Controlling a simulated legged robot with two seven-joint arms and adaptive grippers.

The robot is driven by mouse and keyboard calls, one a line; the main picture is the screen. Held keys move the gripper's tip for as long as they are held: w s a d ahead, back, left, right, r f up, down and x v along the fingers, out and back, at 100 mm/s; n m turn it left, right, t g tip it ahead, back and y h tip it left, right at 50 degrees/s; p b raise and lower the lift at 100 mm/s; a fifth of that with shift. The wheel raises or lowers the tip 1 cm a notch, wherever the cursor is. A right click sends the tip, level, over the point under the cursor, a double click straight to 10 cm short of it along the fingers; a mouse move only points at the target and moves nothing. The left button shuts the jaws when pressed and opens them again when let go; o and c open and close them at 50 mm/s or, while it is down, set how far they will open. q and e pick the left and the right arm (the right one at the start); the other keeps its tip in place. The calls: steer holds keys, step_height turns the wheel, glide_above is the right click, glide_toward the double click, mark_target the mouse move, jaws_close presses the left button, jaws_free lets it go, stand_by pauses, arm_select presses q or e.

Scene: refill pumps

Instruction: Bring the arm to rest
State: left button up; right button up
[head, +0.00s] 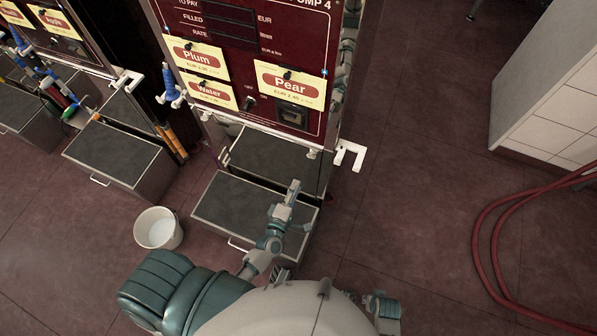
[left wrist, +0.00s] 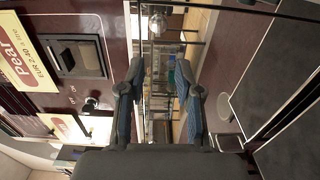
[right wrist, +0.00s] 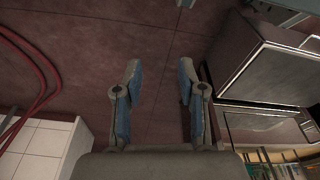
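My left arm reaches forward in the head view, and its gripper (head: 291,196) is over the grey-topped drawer unit under the pump. In the left wrist view the two fingers of that gripper (left wrist: 161,85) stand apart with nothing between them. The dark red pump panel (head: 300,85) with Plum, Water and Pear labels is in front of it. My right gripper (right wrist: 158,88) shows in the right wrist view with its fingers apart, empty, above the bare floor. In the head view only a bit of the right arm shows at the bottom edge.
A white bucket (head: 158,229) stands on the floor left of the drawer unit (head: 232,205). A white hook-shaped holder (head: 349,156) sticks out at the pump's right. A white tiled block (head: 555,95) and a red hose (head: 485,240) are at the right. The floor between is clear.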

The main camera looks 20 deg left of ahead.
arm_select(q)
steer(key=s+f+m+g+h+p, duration=0.1)
steer(key=s+f+m+g, duration=0.6)
steer(key=f, duration=0.4)
steer(key=s+f+m+g+h+p, duration=0.15)
steer(key=s+f+m+g, duration=0.35)
steer(key=s+f+m, duration=0.6)
steer(key=s+a+f+m+g+y, duration=0.2)
steer(key=s+a+f+g+y, duration=0.1)
steer(key=s, duration=0.5)
step_height(320, 180, down, 2)
steer(key=shift+s+a+f+g, duration=0.1)
steer(key=shift+s+a+g, duration=0.05)
steer(key=shift+a+g, duration=0.6)
arm_select(e)
steer(key=s+f, duration=0.3)
steer(key=f, duration=0.4)
steer(key=shift+s+d, duration=0.25)
steer(key=shift+s, duration=0.1)
arm_select(q)
steer(key=shift+o, duration=0.3)
